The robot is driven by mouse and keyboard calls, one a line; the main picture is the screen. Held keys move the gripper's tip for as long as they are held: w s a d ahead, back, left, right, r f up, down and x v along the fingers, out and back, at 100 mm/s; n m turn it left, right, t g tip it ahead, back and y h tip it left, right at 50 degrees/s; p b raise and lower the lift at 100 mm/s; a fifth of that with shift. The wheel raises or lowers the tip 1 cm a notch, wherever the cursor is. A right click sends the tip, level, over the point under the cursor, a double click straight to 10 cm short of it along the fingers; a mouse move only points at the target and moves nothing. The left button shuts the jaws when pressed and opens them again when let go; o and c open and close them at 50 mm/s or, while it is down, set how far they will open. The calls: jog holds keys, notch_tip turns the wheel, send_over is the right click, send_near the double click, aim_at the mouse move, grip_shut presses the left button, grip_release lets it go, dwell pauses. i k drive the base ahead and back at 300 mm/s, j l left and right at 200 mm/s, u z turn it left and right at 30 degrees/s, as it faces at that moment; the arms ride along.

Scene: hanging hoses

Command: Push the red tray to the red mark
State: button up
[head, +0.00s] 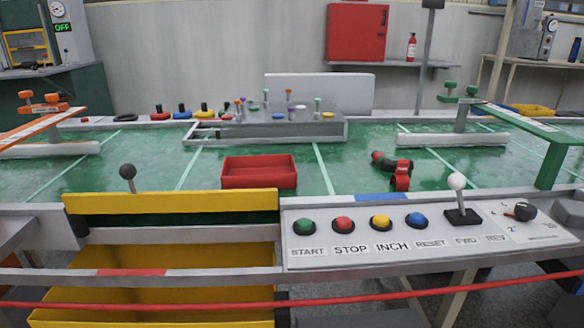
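The red tray (259,182) is an open, shallow rectangular box. It lies on the green table top (340,150), just behind the front edge and a little left of the picture's middle. It looks empty. A flat red mark (132,272) shows on the grey front rail, lower left, nearer to me than the tray. The tray is apart from this mark, behind it and to its right. I cannot tell whether this is the mark the task names. My gripper is not in view.
A black and red fitting (393,168) lies right of the tray. A yellow bin (180,255) is below the front edge at left. A button panel (420,240) is at front right, with a blue strip (380,197) behind it. A red cord (400,295) crosses the foreground.

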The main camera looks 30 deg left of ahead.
aim_at(279, 170)
jog(key=k+l+u, duration=0.1)
jog(key=u, duration=1.5)
